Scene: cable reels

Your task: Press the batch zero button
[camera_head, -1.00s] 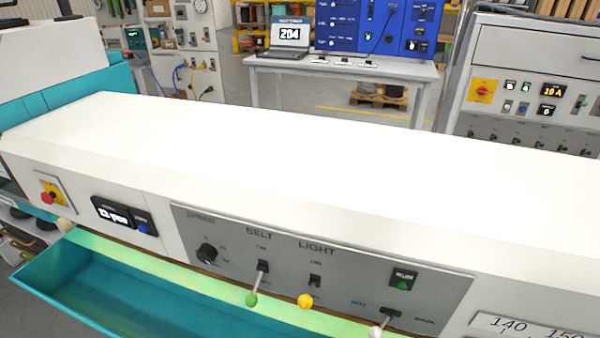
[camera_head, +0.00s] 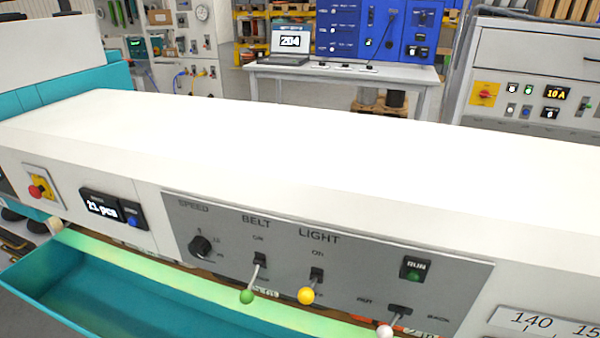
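A small dark counter display (camera_head: 102,207) on the left of the white machine's front reads what looks like "21 pcs". Directly to its right is a dark module with a round blue button (camera_head: 132,221). Its small label is too blurred to read, so I cannot tell for sure that it is the batch zero button. My gripper is not in view.
A red emergency stop (camera_head: 37,191) sits left of the display. A grey panel (camera_head: 330,250) holds a speed knob (camera_head: 201,246) and levers with green (camera_head: 247,296), yellow (camera_head: 306,295) and white (camera_head: 385,331) balls. A teal tray (camera_head: 130,310) lies below.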

